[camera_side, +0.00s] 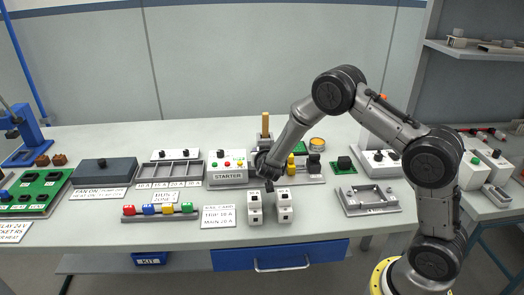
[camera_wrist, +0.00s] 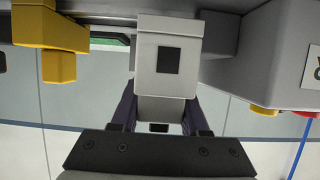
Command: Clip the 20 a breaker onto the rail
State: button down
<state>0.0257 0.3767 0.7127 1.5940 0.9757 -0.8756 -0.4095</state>
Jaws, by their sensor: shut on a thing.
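My gripper (camera_side: 266,172) is above the bench, just right of the starter box, with its arm reaching in from the right. In the wrist view its dark fingers (camera_wrist: 160,112) are shut on a pale grey block with a black square, taken as the breaker (camera_wrist: 168,65). Its rating cannot be read. In the side view the gripper largely hides the held block. The breaker tray (camera_side: 178,173), with compartments labelled by amperage, stands left of the starter box. I cannot make out the rail, nor whether the block touches it.
The starter box (camera_side: 228,165) is close on the left; its buttons show in the wrist view (camera_wrist: 265,110). Yellow parts (camera_wrist: 58,45) are on the other side. Two white blocks (camera_side: 255,209) (camera_side: 285,206) stand in front. A grey fixture (camera_side: 369,199) lies right. Bench is clear between.

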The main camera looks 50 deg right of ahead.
jog(key=shift+f, duration=0.7)
jog(key=shift+c, duration=1.6)
grip_release()
jog(key=v, duration=1.4)
jog(key=shift+f, duration=0.15)
